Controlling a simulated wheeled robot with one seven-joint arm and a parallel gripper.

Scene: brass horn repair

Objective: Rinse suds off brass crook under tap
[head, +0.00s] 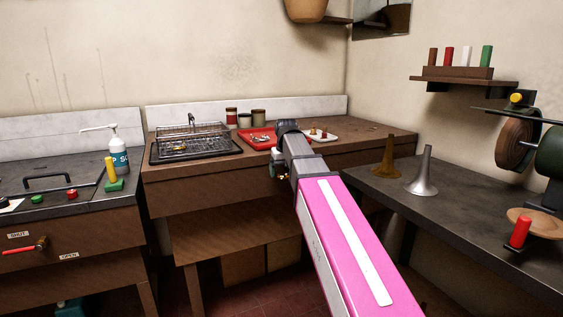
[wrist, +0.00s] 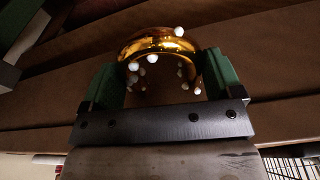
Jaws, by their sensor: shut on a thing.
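The brass crook (wrist: 160,45) is a shiny golden curve with several white suds blobs on it. In the wrist view it sits between the green fingers of my gripper (wrist: 165,85), which is shut on it. In the head view only a small golden bit of the crook (head: 284,177) shows below my gripper, in front of the middle bench; my arm hides the rest. A small dark hooked spout, perhaps the tap (head: 191,119), rises behind a wire rack on that bench. I see no running water.
Two cones, one silver (head: 422,178), stand on the right bench.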

